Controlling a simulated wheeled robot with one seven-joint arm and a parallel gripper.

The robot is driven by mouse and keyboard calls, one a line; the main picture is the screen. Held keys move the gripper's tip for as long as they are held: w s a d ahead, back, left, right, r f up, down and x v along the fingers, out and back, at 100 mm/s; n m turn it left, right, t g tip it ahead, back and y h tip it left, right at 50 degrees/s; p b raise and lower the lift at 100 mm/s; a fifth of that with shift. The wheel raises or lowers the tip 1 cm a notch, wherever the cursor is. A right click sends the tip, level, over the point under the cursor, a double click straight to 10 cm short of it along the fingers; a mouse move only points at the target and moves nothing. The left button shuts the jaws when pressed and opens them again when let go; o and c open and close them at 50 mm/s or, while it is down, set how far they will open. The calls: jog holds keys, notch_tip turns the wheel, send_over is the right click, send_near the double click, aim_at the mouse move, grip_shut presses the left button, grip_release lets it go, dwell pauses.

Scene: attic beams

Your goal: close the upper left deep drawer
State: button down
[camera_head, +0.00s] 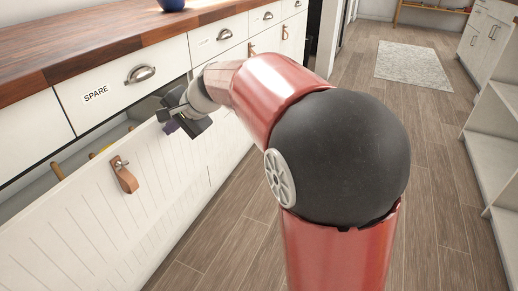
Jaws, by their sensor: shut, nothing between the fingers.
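The open deep drawer (85,222) has a white grooved front and stands out from the cabinet at the left, below a shallow drawer labelled SPARE (105,92). Its brown leather pull (124,175) hangs on the front. A dark gap and part of the inside, with some yellow pieces, show behind the top edge. My gripper (172,120) is shut and empty near the right end of the drawer front, about at its top edge. I cannot tell whether it touches the drawer. My red and black arm hides part of the cabinet.
A wooden countertop (100,48) runs above the drawers, with a blue bowl-like object (171,4) at the back. More closed drawers and leather pulls continue behind. Open wood floor (445,200) lies to the right, with a grey rug (412,66) and white shelves (500,140).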

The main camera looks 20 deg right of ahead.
jog(key=w+a+p, duration=0.3)
jog(key=w+a, duration=0.5)
jog(key=shift+w+a+r, duration=0.15)
jog(key=shift+r, duration=0.1)
dwell(0.4)
